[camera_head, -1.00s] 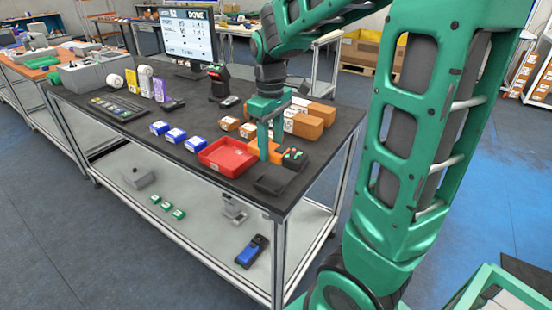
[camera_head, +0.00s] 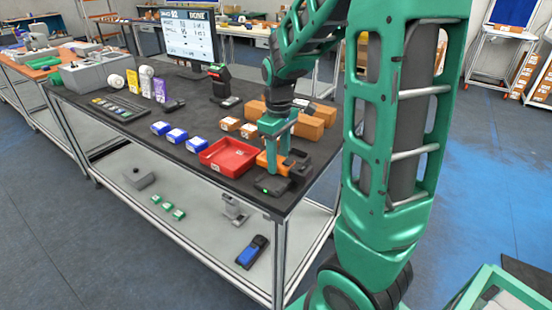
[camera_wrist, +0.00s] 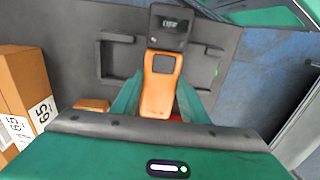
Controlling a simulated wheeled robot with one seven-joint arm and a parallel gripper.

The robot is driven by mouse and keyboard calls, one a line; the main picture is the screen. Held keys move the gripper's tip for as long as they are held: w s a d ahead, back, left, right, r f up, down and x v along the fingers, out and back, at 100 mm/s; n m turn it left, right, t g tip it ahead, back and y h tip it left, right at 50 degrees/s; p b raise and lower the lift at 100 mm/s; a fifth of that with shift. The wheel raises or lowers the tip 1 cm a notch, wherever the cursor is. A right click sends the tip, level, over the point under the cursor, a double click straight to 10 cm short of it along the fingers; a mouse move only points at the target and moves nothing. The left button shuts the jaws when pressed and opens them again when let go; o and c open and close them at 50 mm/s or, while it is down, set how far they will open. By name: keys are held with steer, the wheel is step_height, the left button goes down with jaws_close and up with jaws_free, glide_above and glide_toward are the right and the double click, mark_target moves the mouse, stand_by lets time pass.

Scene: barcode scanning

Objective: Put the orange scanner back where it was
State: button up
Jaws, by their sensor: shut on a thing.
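The orange scanner (camera_wrist: 158,95) is between the two fingers of my gripper (camera_wrist: 156,108) in the wrist view, its dark head with a small display pointing to the top. In the head view my gripper (camera_head: 274,165) points down with the orange scanner (camera_head: 262,160) in its grasp. A dark dock (camera_head: 271,186) with a small green light lies at the table's near right corner. In the wrist view the dock (camera_wrist: 205,62) shows raised brackets on both sides of the scanner. I cannot tell whether the scanner touches the dock.
A red tray (camera_head: 228,157) stands just left of my gripper. Brown boxes (camera_head: 308,128) are behind it, and several blue-and-white boxes (camera_head: 177,136) are further left. A monitor (camera_head: 188,36) stands at the back. The table edge is close to the dock.

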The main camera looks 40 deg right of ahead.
mark_target(278, 160)
steer(key=o, duration=0.9)
steer(key=shift+o, duration=0.2)
step_height(278, 160, up, 12)
steer(key=s+f+m, duration=0.4)
steer(key=s+m, duration=0.1)
steer(key=s, duration=0.6)
steer(key=s+f+m, duration=0.3)
steer(key=s+m, duration=0.2)
steer(key=s, duration=0.6)
steer(key=shift+s+f, duration=0.3)
steer(key=shift+f, duration=0.1)
